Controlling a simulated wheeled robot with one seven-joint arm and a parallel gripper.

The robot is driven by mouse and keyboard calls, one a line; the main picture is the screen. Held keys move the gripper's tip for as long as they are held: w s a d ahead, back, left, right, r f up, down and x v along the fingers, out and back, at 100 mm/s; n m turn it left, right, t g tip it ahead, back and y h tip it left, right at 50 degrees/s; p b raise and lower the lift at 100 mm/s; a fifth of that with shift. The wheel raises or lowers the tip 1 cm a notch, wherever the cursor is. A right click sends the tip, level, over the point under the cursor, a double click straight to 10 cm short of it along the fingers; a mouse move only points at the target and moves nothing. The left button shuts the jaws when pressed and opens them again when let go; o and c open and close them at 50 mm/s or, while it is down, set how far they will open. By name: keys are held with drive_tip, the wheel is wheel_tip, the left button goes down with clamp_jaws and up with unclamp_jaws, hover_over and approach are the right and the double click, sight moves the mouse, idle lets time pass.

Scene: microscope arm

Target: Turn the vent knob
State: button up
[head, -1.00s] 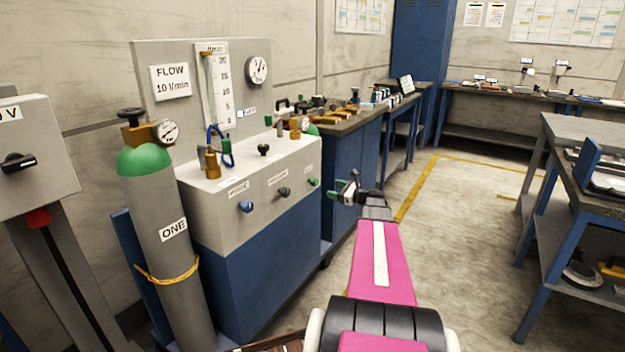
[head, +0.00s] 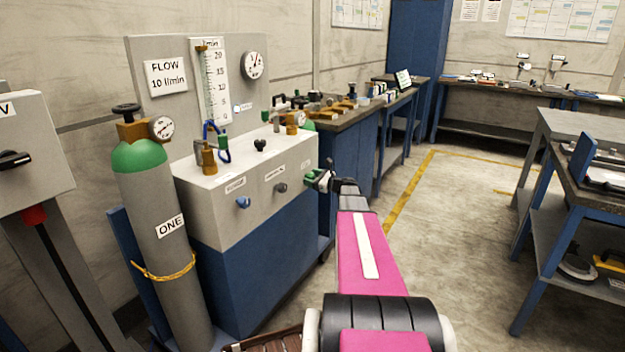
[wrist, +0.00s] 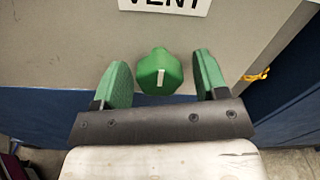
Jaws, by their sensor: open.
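The green vent knob (wrist: 159,72) sits on the grey panel front in the wrist view, under a label reading VENT (wrist: 165,3). A pale mark on its face points roughly straight down. My gripper (wrist: 158,80) is open, with one green finger on each side of the knob and a visible gap on both sides. In the head view my gripper (head: 318,180) is at the right end of the panel's front face and hides the knob there.
The grey-and-blue flow cabinet (head: 260,260) carries a blue knob (head: 243,202) and a dark knob (head: 281,187) left of my gripper. A green-topped cylinder (head: 165,230) stands at its left. Open floor (head: 440,230) lies to the right.

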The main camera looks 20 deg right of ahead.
drive_tip(key=c, duration=0.9)
drive_tip(key=shift+c, duration=0.2)
